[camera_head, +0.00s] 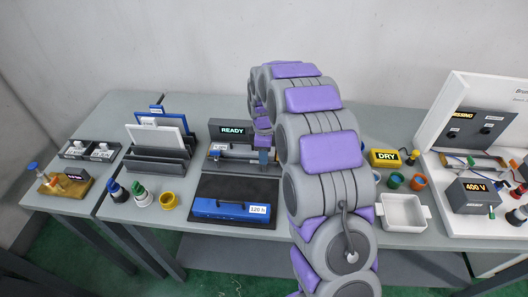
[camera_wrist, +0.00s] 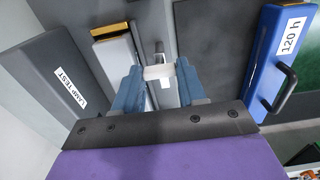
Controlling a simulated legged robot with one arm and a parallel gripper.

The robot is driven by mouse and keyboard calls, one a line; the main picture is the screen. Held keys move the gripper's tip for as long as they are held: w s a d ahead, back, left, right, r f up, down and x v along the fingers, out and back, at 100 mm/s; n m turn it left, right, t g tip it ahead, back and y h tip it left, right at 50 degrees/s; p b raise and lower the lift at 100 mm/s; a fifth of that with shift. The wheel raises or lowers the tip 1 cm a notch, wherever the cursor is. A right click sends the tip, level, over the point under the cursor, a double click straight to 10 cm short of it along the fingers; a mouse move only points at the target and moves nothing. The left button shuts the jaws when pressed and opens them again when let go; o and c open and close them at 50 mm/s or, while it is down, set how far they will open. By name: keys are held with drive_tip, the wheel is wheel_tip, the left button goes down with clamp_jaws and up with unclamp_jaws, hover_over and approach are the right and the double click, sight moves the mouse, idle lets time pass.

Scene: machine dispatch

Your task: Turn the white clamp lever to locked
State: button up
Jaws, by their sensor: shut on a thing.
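In the wrist view, the white clamp lever (camera_wrist: 158,72) shows as a small pale block between the two blue fingers of my gripper (camera_wrist: 157,80). My gripper is shut on it. A thin white bar and metal parts show just beyond the lever; the lever's base is partly hidden by the fingers. In the head view, my gripper (camera_head: 263,158) is at the right part of the grey clamp fixture (camera_head: 232,153), below the READY display (camera_head: 231,130). The lever itself is hidden there by my gripper and arm.
A blue case labelled 120 h (camera_head: 230,208) lies on a black mat in front of the fixture. A box marked LAMP TEST (camera_wrist: 50,80) is at the left in the wrist view. A rack with panels (camera_head: 158,150) stands left; a white tray (camera_head: 403,225) and DRY display (camera_head: 385,158) are right.

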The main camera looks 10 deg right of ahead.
drive_tip(key=c, duration=0.4)
drive_tip(key=shift+r+m+p, duration=0.1)
drive_tip(key=shift+m+p, duration=0.2)
drive_tip(key=m+p, duration=0.2)
drive_tip(key=shift+r+m, duration=0.1)
drive_tip(key=shift+m, duration=0.3)
drive_tip(key=m+p, duration=0.2)
drive_tip(key=m, duration=0.2)
drive_tip(key=shift+w+m+p, duration=0.1)
drive_tip(key=shift+m+p, duration=0.2)
drive_tip(key=m+p, duration=0.2)
drive_tip(key=m, duration=0.3)
drive_tip(key=shift+d, duration=0.1)
drive_tip(key=shift+m+p, duration=0.65)
drive_tip(key=shift+m, duration=1.75)
